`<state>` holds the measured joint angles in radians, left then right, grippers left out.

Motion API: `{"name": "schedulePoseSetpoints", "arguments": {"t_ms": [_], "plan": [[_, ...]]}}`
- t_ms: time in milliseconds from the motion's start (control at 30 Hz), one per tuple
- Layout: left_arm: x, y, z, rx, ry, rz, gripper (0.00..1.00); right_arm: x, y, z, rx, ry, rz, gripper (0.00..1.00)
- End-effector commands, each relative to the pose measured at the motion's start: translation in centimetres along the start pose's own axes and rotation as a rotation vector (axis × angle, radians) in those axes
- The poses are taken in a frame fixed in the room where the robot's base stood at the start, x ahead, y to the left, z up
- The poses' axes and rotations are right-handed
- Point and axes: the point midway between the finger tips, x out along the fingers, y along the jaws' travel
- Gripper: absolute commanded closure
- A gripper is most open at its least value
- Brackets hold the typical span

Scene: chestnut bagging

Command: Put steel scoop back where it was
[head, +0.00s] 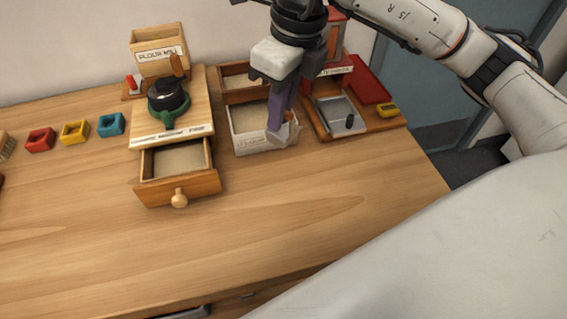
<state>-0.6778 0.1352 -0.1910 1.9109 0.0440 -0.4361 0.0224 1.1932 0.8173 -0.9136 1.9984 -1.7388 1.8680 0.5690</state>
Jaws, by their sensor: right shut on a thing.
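My right gripper (282,108) points down above the right part of a white-fronted, labelled open box (251,143). It is shut on a pale grey thing (284,138), likely the steel scoop, which shows just below the fingertips. That thing overlaps the box's right front corner in the picture. I cannot tell whether it touches the box. The fingers hide most of it. My left gripper is not in view.
An open drawer (180,190) with a round knob juts out left of the box. A green and black grinder (168,100) stands behind it. Small red, yellow and blue bins (75,131) sit at left. A wooden stand with a grey tray (341,115) is at right. The front table (300,215) is clear.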

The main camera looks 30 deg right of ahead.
Motion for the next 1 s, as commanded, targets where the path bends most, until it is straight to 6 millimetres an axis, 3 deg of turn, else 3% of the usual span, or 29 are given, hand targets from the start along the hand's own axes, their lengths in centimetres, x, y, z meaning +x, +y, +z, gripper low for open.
{"name": "schedulePoseSetpoints", "arguments": {"t_ms": [200,400,533,800,1000], "plan": [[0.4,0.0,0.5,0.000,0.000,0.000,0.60,-0.4,-0.4,0.9,0.424,-0.008,-0.080,1.00],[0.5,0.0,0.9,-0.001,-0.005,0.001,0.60,-0.7,-0.7,1.2,0.662,-0.007,-0.123,1.00],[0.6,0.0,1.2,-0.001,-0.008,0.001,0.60,0.0,-0.8,1.1,0.718,-0.004,-0.132,1.00],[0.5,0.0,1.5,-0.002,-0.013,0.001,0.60,4.4,-0.9,0.3,0.725,-0.002,-0.135,1.00],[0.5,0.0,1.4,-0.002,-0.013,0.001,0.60,6.0,-0.9,0.1,0.724,-0.004,-0.135,1.00]]}}
